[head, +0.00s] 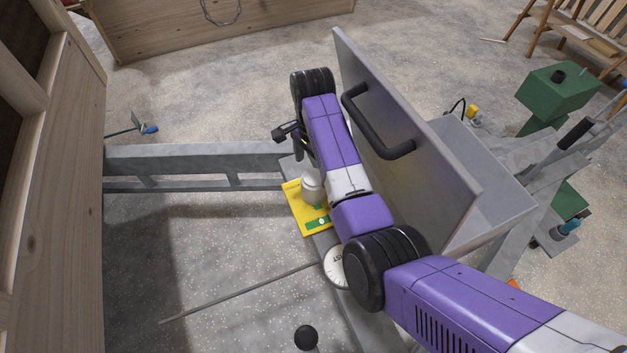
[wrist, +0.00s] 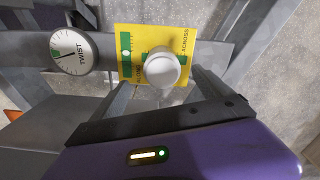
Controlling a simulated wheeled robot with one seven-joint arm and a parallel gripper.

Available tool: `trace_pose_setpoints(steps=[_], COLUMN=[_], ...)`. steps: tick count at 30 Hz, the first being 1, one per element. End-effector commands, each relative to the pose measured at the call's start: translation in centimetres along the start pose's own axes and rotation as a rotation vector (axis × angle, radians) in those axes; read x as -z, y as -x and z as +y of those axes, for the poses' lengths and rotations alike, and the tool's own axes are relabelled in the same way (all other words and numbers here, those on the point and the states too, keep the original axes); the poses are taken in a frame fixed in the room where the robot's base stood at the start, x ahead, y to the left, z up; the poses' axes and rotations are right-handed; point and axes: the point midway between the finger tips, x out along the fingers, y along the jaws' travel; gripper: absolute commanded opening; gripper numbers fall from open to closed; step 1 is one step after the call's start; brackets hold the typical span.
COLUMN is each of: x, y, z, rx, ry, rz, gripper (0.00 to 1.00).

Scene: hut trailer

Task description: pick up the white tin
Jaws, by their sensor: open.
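The white tin (head: 312,187) is a small rounded can standing on a yellow plate (head: 293,208) with green markers, beside my arm in the head view. In the wrist view the white tin (wrist: 162,68) shows from above, on the yellow plate (wrist: 128,37) marked "ALONG" and "ACROSS". My gripper (wrist: 162,80) is open, with one grey finger left and one right of the tin's near side. I see no contact between fingers and tin. My arm hides most of the gripper in the head view.
A white "TWIST" dial (wrist: 73,52) sits left of the plate in the wrist view. In the head view, a tilted grey panel (head: 443,157) with a black handle (head: 377,122) stands close right of my arm. A grey beam (head: 200,160) runs left, and a thin rod (head: 235,295) lies in front.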

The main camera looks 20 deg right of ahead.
Motion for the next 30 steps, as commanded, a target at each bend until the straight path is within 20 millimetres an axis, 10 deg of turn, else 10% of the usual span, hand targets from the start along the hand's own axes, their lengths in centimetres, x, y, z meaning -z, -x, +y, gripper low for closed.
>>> trace_pose_setpoints(steps=[23,30], x=[0.3,0.3], y=[-6.5,-6.5], z=[-0.2,-0.2], rx=[0.002,0.002], ry=[0.0,0.0], rz=[0.0,0.0], gripper=[0.89,0.47])
